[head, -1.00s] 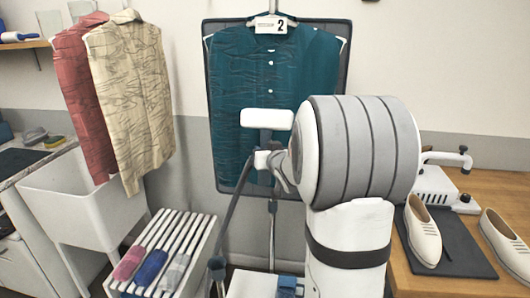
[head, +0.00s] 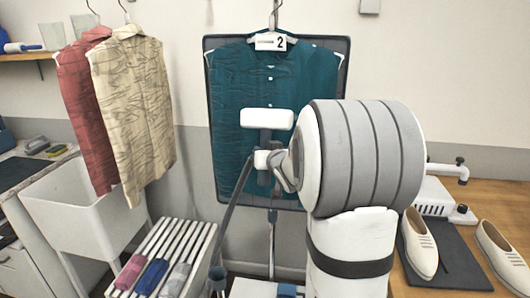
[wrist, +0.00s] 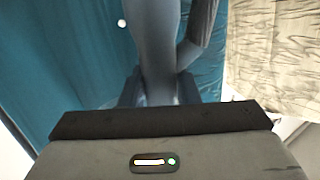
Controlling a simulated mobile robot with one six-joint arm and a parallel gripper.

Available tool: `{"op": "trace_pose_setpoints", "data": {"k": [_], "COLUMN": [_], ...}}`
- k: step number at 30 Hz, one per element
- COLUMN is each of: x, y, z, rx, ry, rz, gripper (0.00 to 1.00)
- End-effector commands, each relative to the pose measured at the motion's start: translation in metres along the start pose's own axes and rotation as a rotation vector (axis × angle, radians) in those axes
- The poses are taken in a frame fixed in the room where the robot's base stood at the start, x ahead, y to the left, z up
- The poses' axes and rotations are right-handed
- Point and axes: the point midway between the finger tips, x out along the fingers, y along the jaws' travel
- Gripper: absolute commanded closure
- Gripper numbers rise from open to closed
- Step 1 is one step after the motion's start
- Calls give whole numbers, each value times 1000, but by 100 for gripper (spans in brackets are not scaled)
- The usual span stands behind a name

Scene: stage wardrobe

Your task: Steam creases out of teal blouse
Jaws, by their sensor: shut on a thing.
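I cannot tell whether the head touches the cloth. In the wrist view the blouse (wrist: 45,60) fills the left, and the steamer's grey-blue body (wrist: 158,45) runs up from my gripper.
A red shirt (head: 82,120) and a creased cream shirt (head: 135,110) hang at left above a white sink (head: 70,210). A slatted rack (head: 185,245) holds rolled cloths. Pale shoes (head: 420,245) rest on the wooden table (head: 480,195) at right. A dark hose (head: 235,205) descends from the steamer.

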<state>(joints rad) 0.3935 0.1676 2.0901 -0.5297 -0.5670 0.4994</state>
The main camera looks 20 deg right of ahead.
Motion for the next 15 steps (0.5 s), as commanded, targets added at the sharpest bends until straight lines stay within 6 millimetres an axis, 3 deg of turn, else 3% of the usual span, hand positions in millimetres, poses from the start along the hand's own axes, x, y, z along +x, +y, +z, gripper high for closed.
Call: {"op": "trace_pose_setpoints", "data": {"k": [15], "x": [-5], "y": [-3], "z": [-28], "rx": [0], "ry": [3], "rz": [0], "gripper": [100]}}
